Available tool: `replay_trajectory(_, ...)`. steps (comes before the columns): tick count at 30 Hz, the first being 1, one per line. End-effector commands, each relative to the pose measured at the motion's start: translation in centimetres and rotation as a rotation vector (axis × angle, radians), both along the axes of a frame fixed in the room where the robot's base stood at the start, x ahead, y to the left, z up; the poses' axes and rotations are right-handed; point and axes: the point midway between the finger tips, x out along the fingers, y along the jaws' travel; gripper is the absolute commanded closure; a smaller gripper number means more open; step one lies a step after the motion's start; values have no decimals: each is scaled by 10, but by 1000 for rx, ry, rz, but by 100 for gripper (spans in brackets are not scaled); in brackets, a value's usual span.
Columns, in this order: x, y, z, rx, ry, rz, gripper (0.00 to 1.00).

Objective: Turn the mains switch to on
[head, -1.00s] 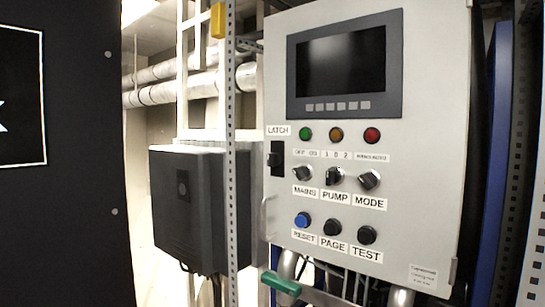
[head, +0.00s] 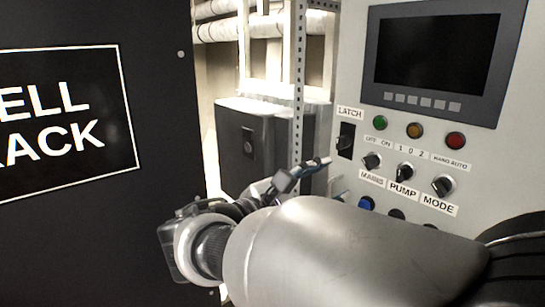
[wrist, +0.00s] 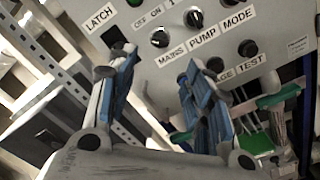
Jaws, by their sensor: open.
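The mains switch (head: 372,161) is a small black rotary knob on the grey control panel, above the MAINS label and below the OFF/ON marking. In the wrist view the mains switch (wrist: 160,38) shows beyond the space between my fingertips. Which way its pointer faces is too small to tell. My gripper (head: 318,168) is left of the switch in the head view, with its fingers towards the panel. In the wrist view my gripper (wrist: 157,75) is open and empty, its blue-padded fingers apart and clear of the knob.
The pump switch (head: 405,172) and mode switch (head: 443,186) sit right of mains. The latch (head: 345,140) is left of it. The blue reset button (head: 366,203) is below. A perforated upright (head: 298,70) and black cell rack (head: 150,190) stand left. A green handle (wrist: 256,143) is lower right in the wrist view.

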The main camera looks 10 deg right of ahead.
Motion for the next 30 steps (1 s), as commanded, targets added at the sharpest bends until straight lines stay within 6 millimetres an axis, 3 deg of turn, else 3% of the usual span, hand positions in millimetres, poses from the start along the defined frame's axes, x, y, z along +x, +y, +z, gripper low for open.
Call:
replay_trajectory(3, 14, -25, 1, 0, 0, -7, 53)
replay_trajectory(15, 60, -94, 1, 2, 0, -5, 53)
replay_trajectory(21, 73, -111, 0, 2, 1, -2, 53)
replay_trajectory(30, 76, -115, 0, 2, 0, 0, 53)
